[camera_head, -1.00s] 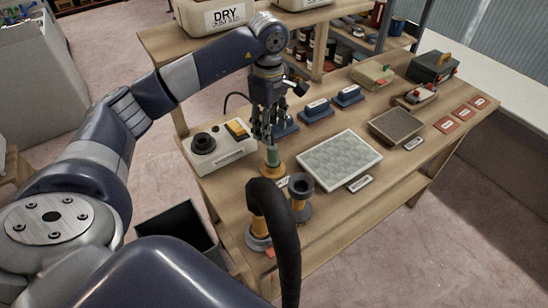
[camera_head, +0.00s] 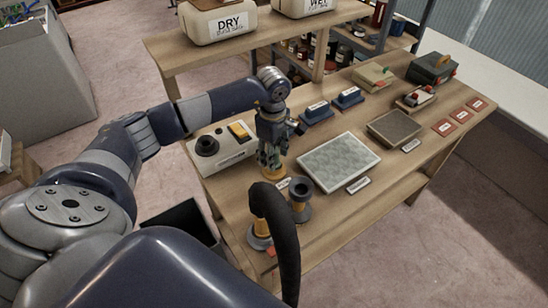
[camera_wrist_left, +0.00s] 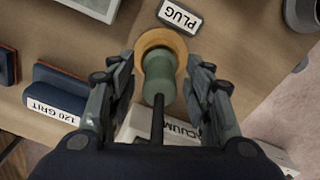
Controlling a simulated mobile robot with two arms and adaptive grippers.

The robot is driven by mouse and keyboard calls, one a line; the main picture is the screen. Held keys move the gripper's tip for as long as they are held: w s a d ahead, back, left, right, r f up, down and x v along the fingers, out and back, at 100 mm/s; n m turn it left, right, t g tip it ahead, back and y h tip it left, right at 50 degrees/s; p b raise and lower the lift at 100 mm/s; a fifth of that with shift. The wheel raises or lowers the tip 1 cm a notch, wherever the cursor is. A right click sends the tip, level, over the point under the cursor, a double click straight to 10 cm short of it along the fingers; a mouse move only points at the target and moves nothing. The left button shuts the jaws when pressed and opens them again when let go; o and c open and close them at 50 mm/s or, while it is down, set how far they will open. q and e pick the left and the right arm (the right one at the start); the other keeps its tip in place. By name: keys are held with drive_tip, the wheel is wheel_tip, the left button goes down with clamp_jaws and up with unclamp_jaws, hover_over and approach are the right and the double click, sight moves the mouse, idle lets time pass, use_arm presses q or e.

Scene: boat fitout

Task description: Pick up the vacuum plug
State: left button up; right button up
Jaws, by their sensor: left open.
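The vacuum plug (camera_wrist_left: 159,75) is a green knob-like piece on a round tan-orange base, beside a "PLUG" label (camera_wrist_left: 179,15). It stands between the two open fingers of my left gripper (camera_wrist_left: 158,95) in the left wrist view, with a visible gap on each side. In the head view my left gripper (camera_head: 270,160) points down over the plug's spot near the front left of the bench, and hides most of the plug. My right gripper is not in view.
A white vacuum unit (camera_head: 222,150) stands left of my gripper. Blue sanding blocks (camera_head: 318,112) lie behind it. A pale mesh-like pad (camera_head: 338,162) lies to the right. A dark round fitting (camera_head: 300,198) and a thick black hose (camera_head: 278,230) stand close in front.

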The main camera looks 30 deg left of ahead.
use_arm(q)
clamp_jaws()
drive_tip(key=shift+r, duration=0.1)
drive_tip(key=shift+w+r+b, duration=0.1)
drive_tip(key=shift+r+b, duration=0.35)
wheel_tip(320, 180, up, 2)
drive_tip(key=shift+r+b, duration=0.2)
drive_tip(key=shift+b, duration=0.55)
drive_tip(key=s+d+r+b, duration=0.1)
drive_tip(key=s+r, duration=0.1)
drive_tip(key=s, duration=0.6)
drive_tip(key=s+r+b, duration=0.1)
drive_tip(key=s+b, duration=0.1)
drive_tip(key=s, duration=0.6)
drive_tip(key=shift+d+r+b, duration=0.3)
drive_tip(key=shift+d+r, duration=0.05)
